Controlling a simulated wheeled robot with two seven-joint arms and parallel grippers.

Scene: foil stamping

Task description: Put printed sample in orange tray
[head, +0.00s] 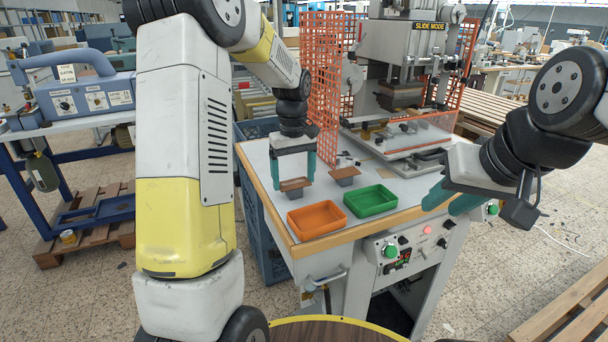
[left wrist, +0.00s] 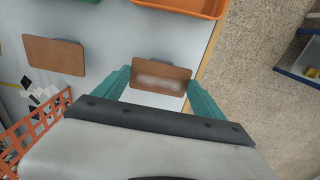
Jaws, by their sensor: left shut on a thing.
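The printed sample (head: 295,184) is a small brown plate. In the left wrist view, the printed sample (left wrist: 160,76) bears a blurred pale mark. My left gripper (head: 296,182) is shut on it, with one teal finger at each end, over the table behind the orange tray. In the left wrist view the left gripper's fingers (left wrist: 160,82) flank the plate. The orange tray (head: 317,220) looks empty at the table's front left edge; part of it also shows at the top of the left wrist view (left wrist: 207,7). My right gripper (head: 452,200) is off the table's right side; its finger gap is unclear.
A green tray (head: 370,202) sits right of the orange one. A plain brown plate (head: 345,175) rests on a small stand behind the trays. The stamping machine (head: 400,95) and orange mesh guards (head: 322,85) stand at the back. The control panel (head: 405,250) is below the table's front edge.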

